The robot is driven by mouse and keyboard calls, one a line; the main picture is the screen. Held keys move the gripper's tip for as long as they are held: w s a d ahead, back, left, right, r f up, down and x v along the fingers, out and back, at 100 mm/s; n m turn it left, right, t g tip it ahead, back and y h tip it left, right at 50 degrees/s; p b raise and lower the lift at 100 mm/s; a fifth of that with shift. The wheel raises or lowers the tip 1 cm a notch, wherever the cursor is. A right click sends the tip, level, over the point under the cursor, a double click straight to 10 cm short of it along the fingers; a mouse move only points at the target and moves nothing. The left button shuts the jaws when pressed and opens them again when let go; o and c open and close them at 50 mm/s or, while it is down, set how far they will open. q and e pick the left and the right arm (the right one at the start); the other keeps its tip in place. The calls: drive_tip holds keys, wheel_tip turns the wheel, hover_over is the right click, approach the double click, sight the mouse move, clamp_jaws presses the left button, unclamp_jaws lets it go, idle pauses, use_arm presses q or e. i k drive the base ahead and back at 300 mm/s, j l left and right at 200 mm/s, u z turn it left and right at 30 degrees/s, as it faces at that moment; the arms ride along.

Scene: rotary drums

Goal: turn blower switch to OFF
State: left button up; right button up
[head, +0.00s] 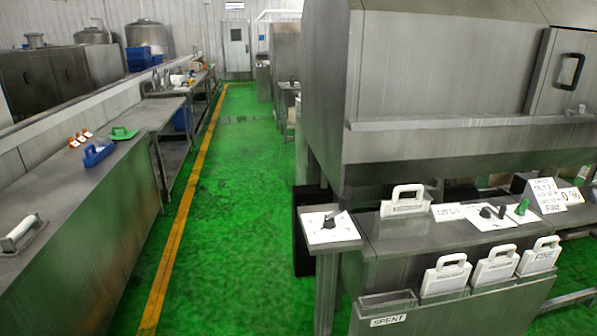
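A black rotary knob (331,219) sits on a white plate on a small metal pedestal (325,262) at the centre right. Another black knob (492,211) sits on a white plate on the steel bench (400,239) to its right, near a green conical piece (521,206). The lettering on both plates is too small to read, so I cannot tell which knob is the blower switch or its setting. Neither of my grippers is in view.
A large steel machine (430,75) stands behind the bench. White handled blocks (446,274) stand in a front rack, beside a bin labelled SPENT (388,320). A long steel counter (60,185) runs along the left. The green aisle (235,215) between is clear.

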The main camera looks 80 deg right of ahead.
sight(521, 209)
drive_tip(key=z, duration=4.3)
drive_tip(key=i+l, duration=0.15)
drive_tip(key=i, duration=0.4)
drive_tip(key=i+l, duration=0.2)
drive_tip(key=i, duration=0.3)
drive_tip(key=i+l, duration=0.15)
drive_tip(key=i, duration=0.4)
drive_tip(key=i+l, duration=0.15)
drive_tip(key=i, duration=0.4)
drive_tip(key=i+l, duration=0.15)
drive_tip(key=i, duration=0.4)
drive_tip(key=i+l, duration=0.2)
drive_tip(key=i, duration=0.3)
